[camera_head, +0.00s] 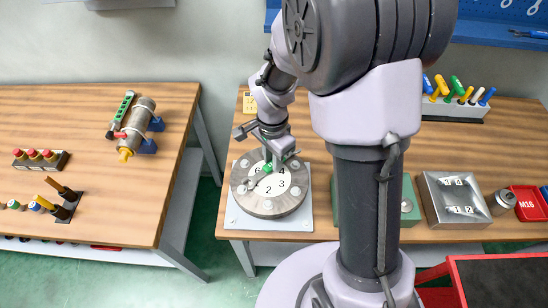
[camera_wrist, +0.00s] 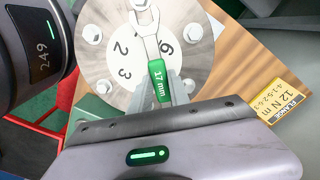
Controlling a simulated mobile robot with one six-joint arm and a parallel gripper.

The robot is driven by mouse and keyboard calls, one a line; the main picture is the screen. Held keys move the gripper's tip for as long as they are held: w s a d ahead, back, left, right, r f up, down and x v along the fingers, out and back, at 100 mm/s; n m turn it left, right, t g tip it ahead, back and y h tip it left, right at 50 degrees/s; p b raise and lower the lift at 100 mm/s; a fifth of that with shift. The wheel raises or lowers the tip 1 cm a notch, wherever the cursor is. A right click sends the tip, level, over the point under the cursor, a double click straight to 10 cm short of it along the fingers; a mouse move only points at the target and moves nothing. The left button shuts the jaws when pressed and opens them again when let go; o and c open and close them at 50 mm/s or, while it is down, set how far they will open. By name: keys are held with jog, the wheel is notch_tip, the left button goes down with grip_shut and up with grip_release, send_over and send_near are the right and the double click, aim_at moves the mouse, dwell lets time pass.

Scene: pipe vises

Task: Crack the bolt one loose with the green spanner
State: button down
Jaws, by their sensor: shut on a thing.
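The green spanner (camera_wrist: 157,77), marked 17 mm, has a silver open end and a green handle. My gripper (camera_wrist: 174,88) is shut on its handle; the gripper also shows in the head view (camera_head: 271,156), above the flange. The round grey flange (camera_head: 281,208) has bolts around its rim and a white numbered face. In the wrist view, the spanner's open end points at a bolt (camera_wrist: 140,4) at the top edge, between numbers 2 and 6. Its prongs overlap that bolt's near side; I cannot tell whether they are fully seated. The spanner covers that bolt's number.
A yellow card (camera_wrist: 286,101) reading FLANGE 12 Nm lies beside the flange. To the right are a metal box (camera_head: 452,199), a red M16 bin (camera_head: 529,203) and a rack of coloured tools (camera_head: 455,107). A second bench (camera_head: 60,120) stands at the left, across a gap.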

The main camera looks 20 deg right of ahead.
jog(key=shift+s+a+b, duration=0.2)
jog(key=shift+s+a, duration=0.05)
jog(key=shift+a, duration=0.3)
jog(key=shift+s+a+b, duration=0.15)
jog(key=shift+s+a, duration=0.05)
jog(key=shift+a, duration=0.3)
dwell(0.4)
jog(key=shift+w, duration=0.1)
jog(key=shift+w+a+n, duration=0.2)
jog(key=shift+w+n, duration=0.1)
jog(key=shift+n, duration=0.3)
jog(key=shift+w+a+n+p, duration=0.2)
jog(key=shift+w+n+p, duration=0.2)
jog(key=shift+n, duration=0.2)
jog(key=shift+r, duration=0.1)
